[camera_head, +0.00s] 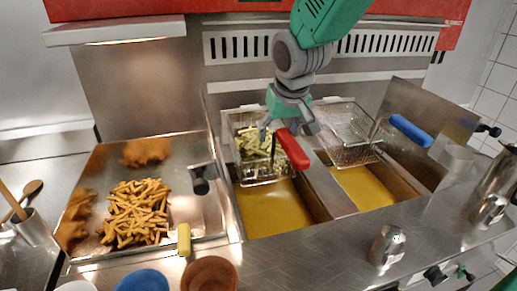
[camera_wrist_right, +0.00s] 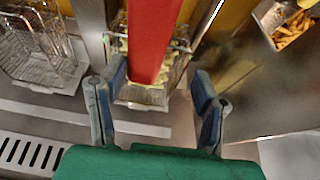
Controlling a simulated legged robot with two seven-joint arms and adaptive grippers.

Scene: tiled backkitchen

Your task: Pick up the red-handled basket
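The red-handled basket (camera_head: 262,181) is a wire basket holding pale fries, over the left oil well of the fryer. Its red handle (camera_head: 293,150) points toward the front and slants down to the right. My right gripper (camera_head: 288,130) is above the handle, fingers spread on either side of it. In the right wrist view, the red handle (camera_wrist_right: 152,40) runs between the two open fingers, with a gap on each side. The gripper hides part of the basket's rear. My left gripper is not in view.
A blue-handled basket (camera_head: 349,152) sits over the right oil well, close to my right gripper. A tray with cooked fries (camera_head: 138,212) lies to the left. A metal shaker (camera_head: 387,246) and bowls (camera_head: 209,274) stand along the front counter.

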